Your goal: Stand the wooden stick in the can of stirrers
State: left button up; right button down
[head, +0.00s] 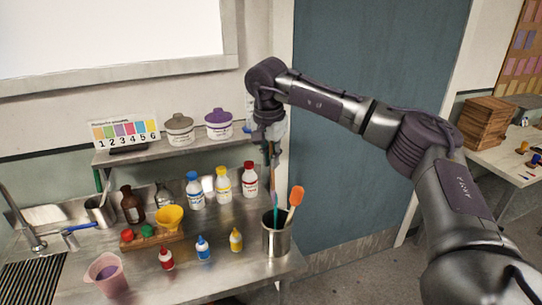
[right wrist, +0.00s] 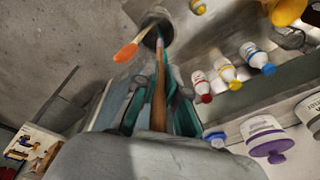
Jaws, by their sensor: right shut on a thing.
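The wooden stick (right wrist: 158,100) is brown with a pinkish far end. My right gripper (head: 271,150) is shut on it and holds it roughly upright above the can. The stick (head: 272,170) shows below the fingers in the head view, pointing down towards the can's mouth. The can of stirrers (head: 276,240) is a grey metal cylinder near the counter's right end; it also shows in the right wrist view (right wrist: 150,38). An orange-headed spatula (head: 295,197) and a thin teal stirrer (head: 276,210) stand in it. Whether the stick's low end is inside the rim cannot be told. My left gripper is not in view.
Bottles with blue, yellow and red caps (head: 222,184) stand behind the can. Small dropper bottles (head: 236,240) are left of it. A shelf (head: 150,152) with lidded jars (head: 219,124) is at the back. The counter's right edge is close to the can.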

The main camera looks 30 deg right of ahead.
notch_tip(320, 180, down, 14)
jog(key=b, duration=0.8)
jog(key=shift+w+d+f, duration=0.25)
jog(key=shift+w+d, duration=0.1)
jog(key=shift+w, duration=0.1)
jog(key=c, duration=1.2)
grip_release()
jog(key=shift+o, duration=0.2)
